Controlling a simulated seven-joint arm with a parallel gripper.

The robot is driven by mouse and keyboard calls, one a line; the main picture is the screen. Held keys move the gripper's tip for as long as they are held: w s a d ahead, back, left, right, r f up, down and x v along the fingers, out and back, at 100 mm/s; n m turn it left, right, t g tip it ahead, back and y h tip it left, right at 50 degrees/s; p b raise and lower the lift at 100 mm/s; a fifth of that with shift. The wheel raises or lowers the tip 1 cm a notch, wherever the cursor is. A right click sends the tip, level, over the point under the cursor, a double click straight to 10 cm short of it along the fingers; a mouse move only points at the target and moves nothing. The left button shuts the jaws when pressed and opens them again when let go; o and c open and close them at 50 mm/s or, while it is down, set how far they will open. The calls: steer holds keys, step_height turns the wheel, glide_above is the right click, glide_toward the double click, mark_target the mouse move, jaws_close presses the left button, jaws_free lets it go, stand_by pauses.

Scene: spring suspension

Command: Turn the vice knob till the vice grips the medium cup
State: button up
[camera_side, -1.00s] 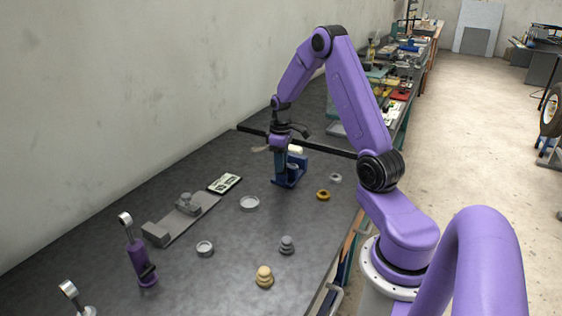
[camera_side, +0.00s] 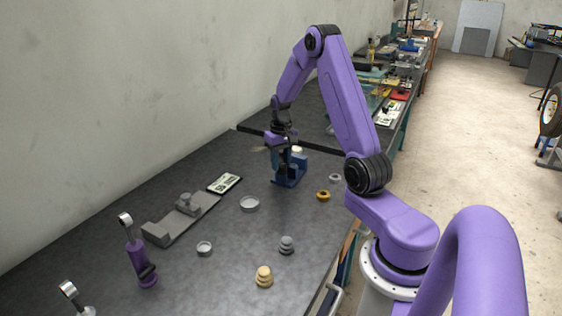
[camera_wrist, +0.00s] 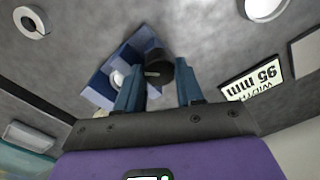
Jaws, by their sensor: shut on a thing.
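The blue vice (camera_side: 290,170) stands upright on the dark bench, and it also shows in the wrist view (camera_wrist: 100,88). A cream-white piece sits at the vice's top (camera_side: 297,150) and appears as a pale round shape between the blue walls (camera_wrist: 117,78); it may be the medium cup, but I cannot tell whether the jaws touch it. The dark round vice knob (camera_wrist: 156,74) lies between my gripper's (camera_wrist: 158,84) two blue fingers. My gripper is shut on the knob; in the side view the gripper (camera_side: 278,148) is at the vice's left side, partly hiding it.
A grey slide fixture (camera_side: 180,220), stacked weights and a purple damper stand nearer the camera.

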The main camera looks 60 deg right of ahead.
mark_target(281, 164)
steer(key=shift+m, duration=0.5)
steer(key=o, duration=1)
steer(key=shift+o, duration=0.2)
step_height(281, 164, up, 18)
steer(key=shift+f, duration=0.2)
steer(key=shift+a, duration=0.1)
